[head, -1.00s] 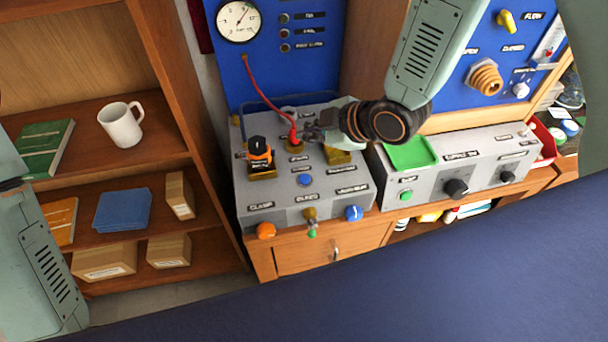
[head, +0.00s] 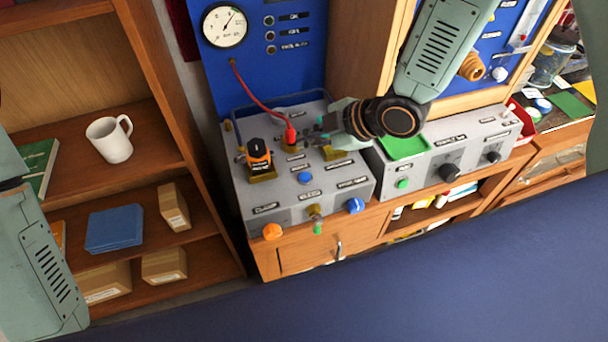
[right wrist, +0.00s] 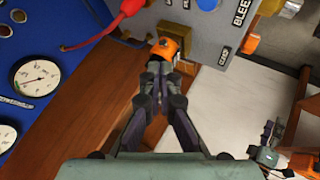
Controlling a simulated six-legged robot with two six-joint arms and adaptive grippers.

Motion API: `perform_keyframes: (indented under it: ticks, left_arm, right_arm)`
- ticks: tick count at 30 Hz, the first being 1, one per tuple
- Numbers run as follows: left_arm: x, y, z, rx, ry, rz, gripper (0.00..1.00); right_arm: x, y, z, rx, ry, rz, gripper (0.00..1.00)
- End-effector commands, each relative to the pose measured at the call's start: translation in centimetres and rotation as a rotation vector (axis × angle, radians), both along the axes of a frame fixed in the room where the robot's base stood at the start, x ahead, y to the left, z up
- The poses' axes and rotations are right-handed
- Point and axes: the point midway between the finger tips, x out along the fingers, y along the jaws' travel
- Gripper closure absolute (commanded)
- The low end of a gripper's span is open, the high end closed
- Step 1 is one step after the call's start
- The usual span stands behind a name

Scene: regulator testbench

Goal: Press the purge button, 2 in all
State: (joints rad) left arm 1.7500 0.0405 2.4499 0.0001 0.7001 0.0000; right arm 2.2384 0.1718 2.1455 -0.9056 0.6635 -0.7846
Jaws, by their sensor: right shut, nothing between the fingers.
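A grey box (head: 240,195) stands on the wooden bench. A small blue button (head: 305,177) sits on its top among labels too small to read, so I cannot confirm which is the purge button. My right gripper (head: 313,135) is above the box, beside the red plug (head: 291,136) and behind the blue button. It also shows shut and empty in the right wrist view (right wrist: 160,68), with an orange and black part (right wrist: 170,47) just beyond its tips. A blurred dark and teal part at the lower right there may be my left gripper; its jaws are unclear.
A black knob on an orange body (head: 259,155) stands on the box's left. An orange knob (head: 272,231) and a blue knob (head: 355,205) stick out in front. A second grey box with a green tray (head: 404,146) is at the right. Shelves with a mug (head: 109,140) stand left.

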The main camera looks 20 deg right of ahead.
Motion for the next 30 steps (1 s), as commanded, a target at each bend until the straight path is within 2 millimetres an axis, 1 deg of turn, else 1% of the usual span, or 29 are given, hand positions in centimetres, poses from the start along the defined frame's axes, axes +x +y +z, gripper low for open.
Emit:
perform_keyframes:
  ticks: [5,8,13,21,27,30]
  left_arm:
    - [0.0,0.0,0.0,0.000,0.001,-0.001,0.55]
    - [0.0,0.0,0.0,0.000,0.000,-0.001,0.55]
    - [0.0,0.0,0.0,0.000,0.000,-0.001,0.55]
    - [0.0,0.0,-3.1,0.000,0.001,0.000,0.55]
    - [0.0,0.0,-4.8,0.000,0.000,-0.001,0.55]
    - [0.0,0.0,-5.3,0.000,0.000,-0.001,0.55]
  right_arm:
    - [0.0,0.0,0.0,0.001,0.000,-0.001,1.00]
    - [0.0,0.0,-0.4,0.001,0.001,-0.001,1.00]
    - [-0.1,0.0,-2.2,0.001,0.005,-0.003,1.00]
    - [0.0,0.1,-5.5,0.001,0.001,-0.006,1.00]
    - [0.0,0.1,-7.6,0.001,0.001,-0.005,1.00]
    - [0.0,0.1,-8.3,0.001,0.001,-0.005,1.00]
